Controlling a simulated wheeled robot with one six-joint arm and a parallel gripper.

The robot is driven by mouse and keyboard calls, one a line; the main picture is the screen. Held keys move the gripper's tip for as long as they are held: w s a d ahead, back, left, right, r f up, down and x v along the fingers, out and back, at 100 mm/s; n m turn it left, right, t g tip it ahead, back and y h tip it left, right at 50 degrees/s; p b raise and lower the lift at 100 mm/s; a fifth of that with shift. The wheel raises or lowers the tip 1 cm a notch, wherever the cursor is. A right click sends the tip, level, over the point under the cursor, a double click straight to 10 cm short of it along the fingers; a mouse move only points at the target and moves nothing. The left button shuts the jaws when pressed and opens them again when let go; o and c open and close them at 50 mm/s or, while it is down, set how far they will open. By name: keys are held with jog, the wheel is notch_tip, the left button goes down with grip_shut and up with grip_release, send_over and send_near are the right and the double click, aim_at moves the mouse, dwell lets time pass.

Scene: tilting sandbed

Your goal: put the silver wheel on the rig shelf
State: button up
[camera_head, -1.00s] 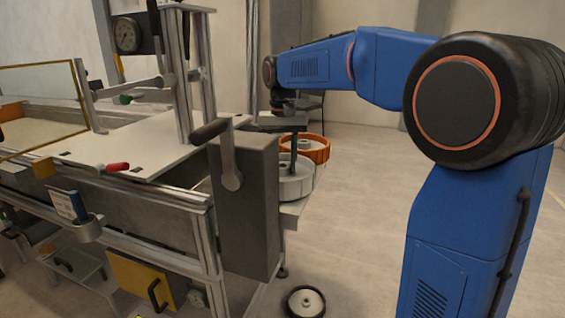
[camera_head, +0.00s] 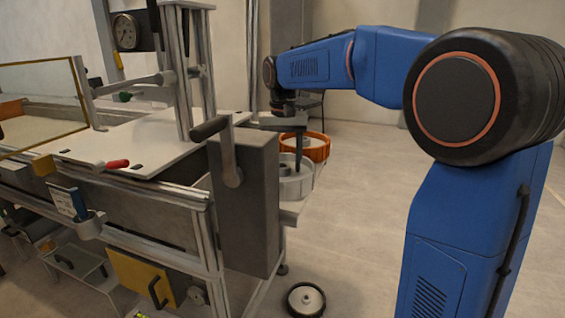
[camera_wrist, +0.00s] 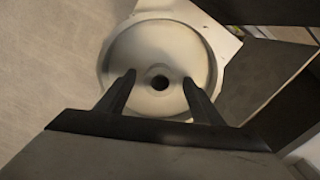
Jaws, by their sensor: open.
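The silver wheel (camera_head: 294,190) lies flat on a pale shelf plate (camera_head: 291,212) at the rig's right end in the head view. In the wrist view the wheel (camera_wrist: 153,45) shows from above, with a dark centre hole and the plate's corner (camera_wrist: 229,46) beyond its rim. My gripper (camera_wrist: 159,79) is open. Its two fingers point at the wheel, one on each side of the hole, with nothing between them. In the head view my gripper (camera_head: 299,168) hangs down over the wheel; whether the fingertips touch it I cannot tell.
A dark-tyred wheel (camera_head: 304,299) lies on the floor in front. A tall grey box (camera_head: 246,205) with a crank handle (camera_head: 228,160) stands close left of the shelf. The floor to the right is open.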

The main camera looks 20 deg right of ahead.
notch_tip(320, 180, up, 17)
jog(key=s+d+f+n+t, duration=0.1)
jog(key=s+d+f, duration=0.1)
jog(key=s+f, duration=0.5)
jog(key=s+d+f+n+t, duration=0.1)
jog(key=s+d+f+t, duration=0.2)
jog(key=s, duration=0.8)
jog(key=s+d+f, duration=0.2)
jog(key=s+f, duration=1.3)
jog(key=f, duration=0.4)
jog(key=shift+s+f+n+t, duration=0.2)
jog(key=shift+f+n+t, duration=0.05)
jog(key=shift+n+t, duration=0.15)
